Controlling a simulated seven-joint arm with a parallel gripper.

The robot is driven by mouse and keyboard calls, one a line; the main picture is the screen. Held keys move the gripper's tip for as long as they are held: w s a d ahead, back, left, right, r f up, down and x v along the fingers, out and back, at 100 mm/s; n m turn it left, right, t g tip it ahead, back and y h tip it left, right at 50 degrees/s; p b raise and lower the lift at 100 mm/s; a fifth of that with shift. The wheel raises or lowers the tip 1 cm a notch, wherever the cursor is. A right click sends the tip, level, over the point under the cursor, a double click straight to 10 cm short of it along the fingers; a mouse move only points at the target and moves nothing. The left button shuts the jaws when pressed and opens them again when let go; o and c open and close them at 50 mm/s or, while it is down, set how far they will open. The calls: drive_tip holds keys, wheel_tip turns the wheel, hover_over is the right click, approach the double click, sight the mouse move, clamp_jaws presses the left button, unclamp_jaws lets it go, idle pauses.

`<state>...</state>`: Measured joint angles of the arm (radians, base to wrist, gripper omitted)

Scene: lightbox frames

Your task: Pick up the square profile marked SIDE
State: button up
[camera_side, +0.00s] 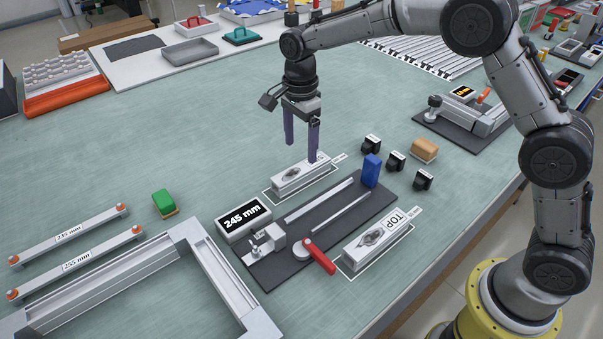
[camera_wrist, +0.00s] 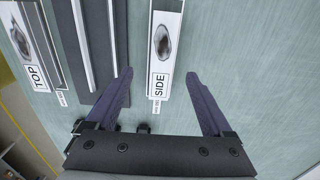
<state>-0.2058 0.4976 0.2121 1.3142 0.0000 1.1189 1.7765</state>
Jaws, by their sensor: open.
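The square profile marked SIDE (camera_wrist: 160,45) is a short silvery bar with a dark oval patch on top. It also shows in the side view (camera_side: 290,181), lying in a white outlined rectangle on the table. My gripper (camera_side: 301,151) is above it, fingers pointing down, open and empty. In the wrist view, the profile's labelled end lies between my fingertips (camera_wrist: 160,75), with a gap on both sides. In the side view one finger hides part of its far end. A similar profile marked TOP (camera_side: 380,240) lies in another outline; it also shows in the wrist view (camera_wrist: 30,48).
A dark fixture plate (camera_side: 335,225) with rails, a red-handled clamp (camera_side: 318,257) and an upright blue block (camera_side: 372,170) lies between the profiles. A 245 mm display (camera_side: 243,217) stands near the SIDE profile. Several small black blocks (camera_side: 396,161) stand right.

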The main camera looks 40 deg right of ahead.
sight(301, 168)
drive_tip(key=shift+w+d+f, duration=0.1)
drive_tip(key=shift+d+f, duration=0.05)
drive_tip(key=shift+f, duration=1.8)
drive_tip(key=shift+w+d+f, duration=0.1)
drive_tip(key=shift+d+f, duration=0.05)
drive_tip(key=shift+f, duration=1.75)
drive_tip(key=shift+r, duration=0.1)
clamp_jaws()
